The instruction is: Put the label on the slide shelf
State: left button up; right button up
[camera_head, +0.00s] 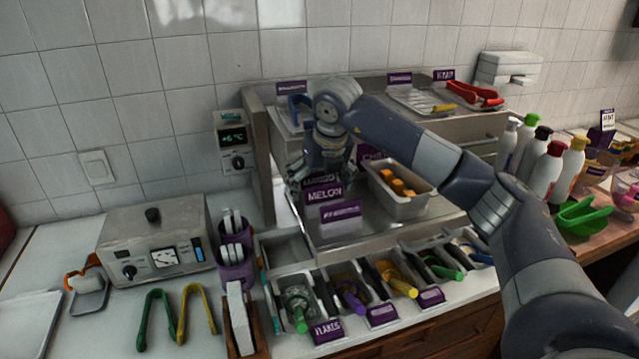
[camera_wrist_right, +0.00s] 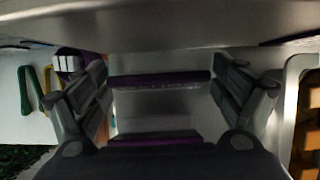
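My right gripper (camera_head: 318,182) is over the left part of the metal slide shelf (camera_head: 375,228), pointing down. Several purple labels stand there: a MELON label (camera_head: 323,193), one partly hidden behind it (camera_head: 321,178), and one in front with small print (camera_head: 340,214). In the right wrist view, the fingers of my right gripper (camera_wrist_right: 160,88) are spread wide. A purple label edge (camera_wrist_right: 160,78) lies between them, close to both; I cannot tell whether they touch it. A second purple edge (camera_wrist_right: 155,140) is nearer the palm. My left gripper is not in view.
A tray with orange pieces (camera_head: 400,186) stands right of the labels. Another label (camera_head: 371,152) is partly hidden behind my right arm. Topping bins with coloured tongs line the front, with a FLAKES label (camera_head: 327,330). Bottles (camera_head: 545,168) stand at the right.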

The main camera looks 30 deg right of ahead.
jog(key=shift+r, duration=0.3)
jog(key=shift+s+r, duration=0.1)
jog(key=shift+r, duration=0.15)
jog(key=b+v, duration=0.2)
jog(key=v, duration=0.9)
jog(key=shift+s+r, duration=0.1)
jog(key=shift+r, duration=0.05)
